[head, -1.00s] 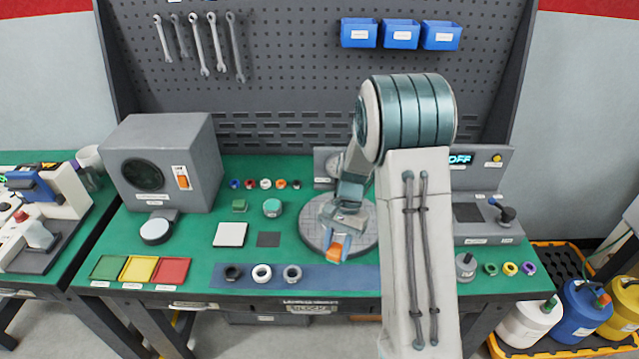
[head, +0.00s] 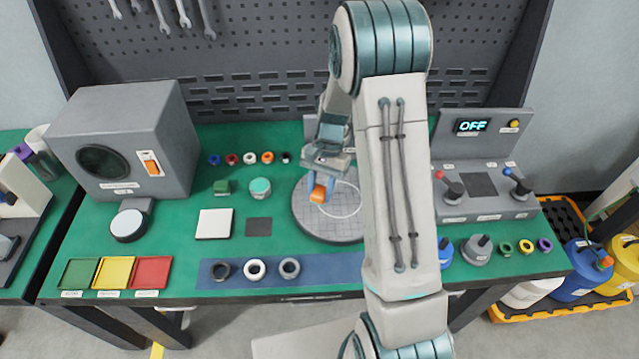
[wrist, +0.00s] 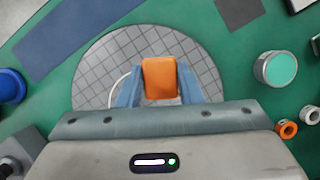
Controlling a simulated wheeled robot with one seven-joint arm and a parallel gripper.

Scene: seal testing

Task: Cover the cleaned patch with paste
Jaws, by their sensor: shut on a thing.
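My gripper (head: 318,186) is shut on an orange block (wrist: 159,78), which sits between its blue fingers. It is over the round grey disc (head: 345,226) with a grid on its top; I cannot tell if the block touches it. A pale curved line (wrist: 120,86) shows on the disc, partly hidden by the gripper in the wrist view. I cannot make out a cleaned patch or paste on the disc. A small pot with a teal top (head: 260,187) stands left of the disc, and it also shows in the wrist view (wrist: 276,69).
A blue strip (head: 325,277) with several rings lies in front. A control box (head: 480,207) reading OFF stands right.

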